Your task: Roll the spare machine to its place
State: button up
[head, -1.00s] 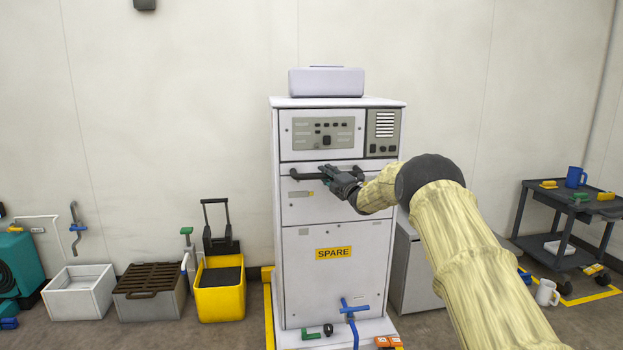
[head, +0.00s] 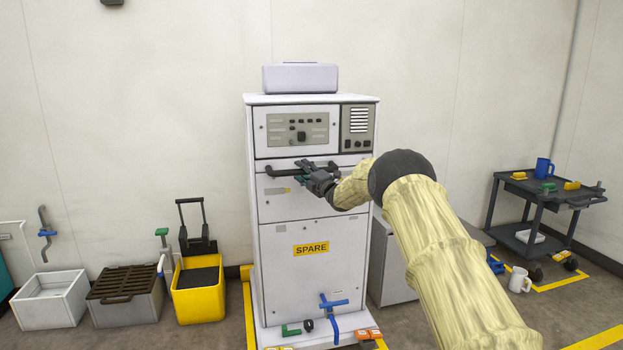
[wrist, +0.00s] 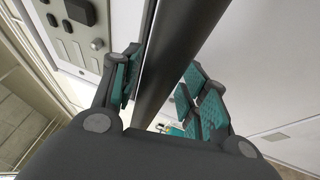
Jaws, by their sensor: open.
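The spare machine (head: 285,220) is a tall white cabinet with a yellow SPARE label (head: 311,249), a control panel on top and a dark horizontal handle bar (head: 285,171) across its front. It stands upright against the wall, with yellow floor tape beside its base. My gripper (head: 305,173) is at the handle bar, right of its middle. In the wrist view the bar (wrist: 180,50) runs between my gripper's (wrist: 165,95) teal-padded fingers, which are apart and not closed on it. The machine's wheels cannot be made out.
A yellow bin (head: 198,304), a grated grey box (head: 120,312) and a white basin (head: 50,312) stand left.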

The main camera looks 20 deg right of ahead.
jog(key=v, duration=1.2)
jog(key=shift+w, duration=0.1)
